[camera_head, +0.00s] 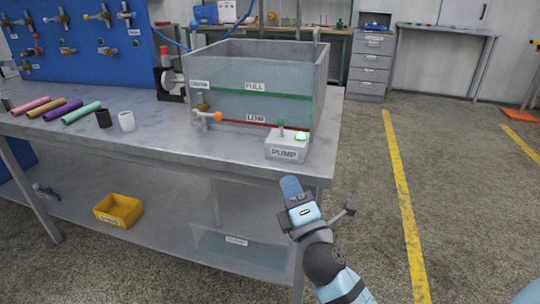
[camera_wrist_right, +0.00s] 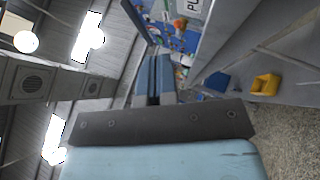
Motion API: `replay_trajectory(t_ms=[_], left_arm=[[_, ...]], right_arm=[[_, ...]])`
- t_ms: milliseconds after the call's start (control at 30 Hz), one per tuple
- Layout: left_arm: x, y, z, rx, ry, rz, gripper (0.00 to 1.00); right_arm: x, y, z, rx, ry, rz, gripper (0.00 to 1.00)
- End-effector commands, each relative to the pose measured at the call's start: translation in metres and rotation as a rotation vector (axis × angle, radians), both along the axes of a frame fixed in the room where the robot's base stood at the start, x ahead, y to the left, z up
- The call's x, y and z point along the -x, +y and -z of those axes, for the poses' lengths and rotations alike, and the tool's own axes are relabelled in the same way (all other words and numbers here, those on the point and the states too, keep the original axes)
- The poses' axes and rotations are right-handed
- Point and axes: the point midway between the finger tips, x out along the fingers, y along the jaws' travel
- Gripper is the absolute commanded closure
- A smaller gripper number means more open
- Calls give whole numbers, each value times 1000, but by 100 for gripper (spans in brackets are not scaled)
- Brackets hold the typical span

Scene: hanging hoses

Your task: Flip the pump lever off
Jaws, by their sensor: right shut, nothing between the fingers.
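The pump box (camera_head: 287,146) is a pale block marked PUMP at the front right corner of the workbench in the head view. A small lever with a green tip (camera_head: 280,124) stands up on it, beside a pale lit green button (camera_head: 301,136). My right gripper (camera_head: 290,187) is shut and empty, in front of and below the pump box, apart from it. In the right wrist view its fingers (camera_wrist_right: 155,80) are together, and part of the pump box label (camera_wrist_right: 194,5) shows at the top edge. My left gripper is not in view.
A clear tank (camera_head: 270,85) with FULL and LOW lines stands behind the pump box. An orange-handled drain valve (camera_head: 218,116) is to its left. Coloured hose pieces (camera_head: 62,110) lie at the left. A yellow bin (camera_head: 118,210) sits on the lower shelf. Open floor lies right.

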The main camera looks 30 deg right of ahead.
Motion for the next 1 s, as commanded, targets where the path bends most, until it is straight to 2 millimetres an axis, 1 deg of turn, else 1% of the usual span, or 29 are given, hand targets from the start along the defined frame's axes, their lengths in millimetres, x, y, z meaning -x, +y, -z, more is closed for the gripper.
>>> replay_trajectory(t_ms=[33, 433, 567, 667, 767, 1000], left_arm=[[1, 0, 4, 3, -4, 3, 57], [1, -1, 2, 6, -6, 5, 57], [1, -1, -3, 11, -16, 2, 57], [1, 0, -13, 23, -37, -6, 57], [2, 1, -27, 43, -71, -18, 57], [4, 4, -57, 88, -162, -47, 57]], right_arm=[[0, -1, 3, 12, -7, 7, 100], [1, -1, 0, 28, -11, 15, 100], [-4, -2, -3, 27, -12, 15, 100], [-14, -4, -10, 27, -12, 15, 100], [-30, -8, -19, 28, -12, 15, 100], [-78, -18, -39, 28, -12, 15, 100]])
